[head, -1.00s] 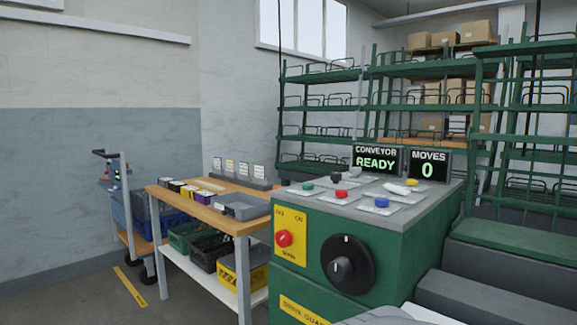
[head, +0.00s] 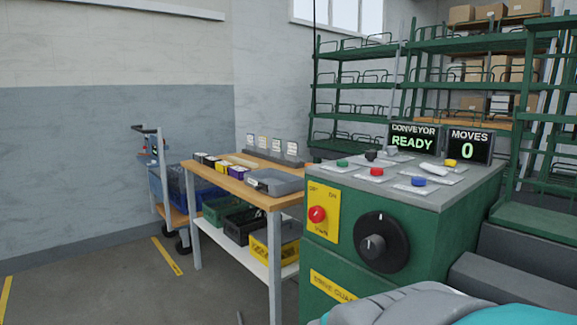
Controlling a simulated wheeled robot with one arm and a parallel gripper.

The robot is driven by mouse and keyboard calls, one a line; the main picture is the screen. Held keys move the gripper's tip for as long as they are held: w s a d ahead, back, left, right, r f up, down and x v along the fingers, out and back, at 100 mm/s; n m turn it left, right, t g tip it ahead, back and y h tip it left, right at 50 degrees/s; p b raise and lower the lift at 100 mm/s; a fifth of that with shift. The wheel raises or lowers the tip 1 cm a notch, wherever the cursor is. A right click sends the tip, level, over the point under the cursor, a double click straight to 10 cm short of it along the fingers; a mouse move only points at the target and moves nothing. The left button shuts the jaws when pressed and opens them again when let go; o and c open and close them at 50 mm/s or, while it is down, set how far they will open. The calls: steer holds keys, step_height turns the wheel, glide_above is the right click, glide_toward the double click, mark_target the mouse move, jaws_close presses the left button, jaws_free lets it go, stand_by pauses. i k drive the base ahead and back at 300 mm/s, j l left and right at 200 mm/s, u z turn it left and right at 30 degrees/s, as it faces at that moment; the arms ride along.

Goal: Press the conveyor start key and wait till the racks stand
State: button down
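The green control cabinet (head: 455,225) stands right of centre in the head view. Its sloped grey top carries a green key (head: 342,163), a red key (head: 377,171), a blue key (head: 418,181), a yellow key (head: 450,162), a black knob (head: 371,155) and a white handle-like part (head: 432,169). The key labels are too small to read. The conveyor display (head: 413,141) reads "CONVEYOR READY", and the moves display (head: 467,147) reads "MOVES 0". Green racks (head: 360,78) stand behind. My gripper is not in view; only a grey and teal part of mine shows at the bottom right.
A wooden-topped table (head: 238,188) with a grey tray (head: 275,181) and small boxes stands left of the cabinet, with crates below. A trolley (head: 165,185) stands by the wall. A red switch (head: 317,214) and a black dial (head: 381,242) stick out in front. Floor at lower left is clear.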

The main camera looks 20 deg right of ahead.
mark_target(340, 162)
steer(key=z, duration=0.65)
steer(key=i+j+z, duration=0.2)
steer(key=z, duration=0.15)
steer(key=i+j+z, duration=0.15)
steer(key=j+z, duration=0.25)
steer(key=i+j+z, duration=0.1)
steer(key=j+z, duration=0.25)
steer(key=j, duration=0.15)
steer(key=j+z, duration=0.5)
steer(key=j, duration=1.7)
steer(key=i, duration=0.05)
